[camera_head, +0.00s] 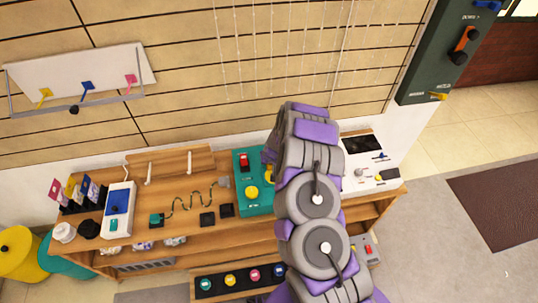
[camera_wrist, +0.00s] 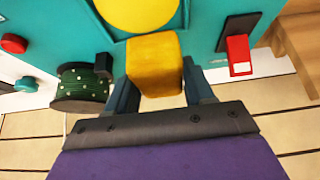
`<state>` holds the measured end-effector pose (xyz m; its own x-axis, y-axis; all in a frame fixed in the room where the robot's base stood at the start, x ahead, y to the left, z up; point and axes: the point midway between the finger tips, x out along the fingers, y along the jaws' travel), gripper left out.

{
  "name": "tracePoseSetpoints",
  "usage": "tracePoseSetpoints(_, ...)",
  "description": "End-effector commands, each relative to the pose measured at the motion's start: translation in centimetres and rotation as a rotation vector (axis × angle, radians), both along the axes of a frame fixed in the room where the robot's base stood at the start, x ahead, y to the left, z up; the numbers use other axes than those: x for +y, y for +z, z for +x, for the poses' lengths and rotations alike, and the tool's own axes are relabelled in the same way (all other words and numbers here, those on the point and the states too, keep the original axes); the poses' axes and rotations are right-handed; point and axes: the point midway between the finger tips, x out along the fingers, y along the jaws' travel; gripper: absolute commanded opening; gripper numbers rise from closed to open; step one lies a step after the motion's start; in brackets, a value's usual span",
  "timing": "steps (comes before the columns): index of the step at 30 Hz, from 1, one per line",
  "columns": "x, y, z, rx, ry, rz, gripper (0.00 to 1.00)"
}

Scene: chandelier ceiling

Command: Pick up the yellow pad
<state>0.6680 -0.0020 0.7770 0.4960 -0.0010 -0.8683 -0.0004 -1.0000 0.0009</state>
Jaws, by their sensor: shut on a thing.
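The yellow pad (camera_wrist: 155,65) is a small block with rounded edges. In the wrist view it sits between the two dark fingers of my gripper (camera_wrist: 159,76), which is shut on it. Behind it is a teal box with a large round yellow button (camera_wrist: 138,10). In the head view the teal box (camera_head: 240,205) stands on the wooden bench, with the yellow button (camera_head: 252,192) on its top. A bit of yellow (camera_head: 268,171) shows beside my arm there. My arm hides the gripper and part of the box in that view.
A red switch (camera_wrist: 240,55) and a green spool (camera_wrist: 82,88) flank the pad in the wrist view. The wooden bench (camera_head: 182,245) also holds a white and blue device (camera_head: 117,210) at left and a white panel (camera_head: 372,178) at right.

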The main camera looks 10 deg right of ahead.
Motion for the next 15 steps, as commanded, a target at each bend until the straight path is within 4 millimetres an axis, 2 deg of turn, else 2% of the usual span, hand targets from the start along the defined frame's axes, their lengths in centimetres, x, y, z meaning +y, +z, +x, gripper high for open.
tracePoseSetpoints(6,0.1,0.3,-3.0,0.004,0.0,0.002,0.2)
tracePoseSetpoints(15,0.0,0.6,-5.7,0.001,0.0,0.001,0.2)
